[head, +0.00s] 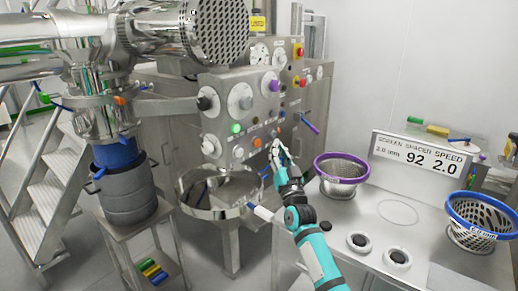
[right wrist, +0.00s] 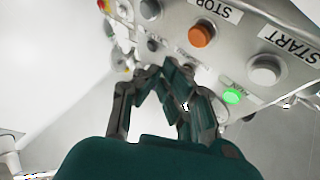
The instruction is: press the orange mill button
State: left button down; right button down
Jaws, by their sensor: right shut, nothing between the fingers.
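An orange button (right wrist: 202,35) sits on the metal control panel in the right wrist view, beside an upside-down STOP label. In the head view an orange button (head: 257,142) shows low on the panel's front. My right gripper (head: 276,150) is shut and empty, close to the panel and just right of that button. In the right wrist view its fingertips (right wrist: 164,72) lie below and left of the orange button, apart from it in the picture. Whether they touch the panel I cannot tell. My left gripper is not in view.
A grey button (right wrist: 265,70) by a START label and a lit green button (right wrist: 232,96) are close by. A steel bowl (head: 222,214) stands below the panel. A purple-rimmed screen basket (head: 342,180) and a blue-rimmed one (head: 478,240) are on the right bench.

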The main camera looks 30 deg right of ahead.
aim_at(258, 143)
jog(key=shift+w+a+b, duration=0.2)
jog(key=shift+w+a, duration=0.15)
jog(key=shift+w, duration=0.45)
jog(key=shift+w+a+b, duration=0.2)
jog(key=shift+w+a, duration=0.1)
jog(key=shift+w, duration=0.55)
jog(key=shift+w+a, duration=0.15)
jog(key=shift+w, duration=0.1)
jog(key=shift+w+a+b, duration=0.2)
jog(key=shift+w+b, duration=0.15)
jog(key=shift+w, duration=0.1)
dwell(1.0)
dwell(0.3)
jog(key=shift+s+d+p, duration=0.4)
jog(key=shift+s+p, duration=0.15)
jog(key=shift+s, duration=0.3)
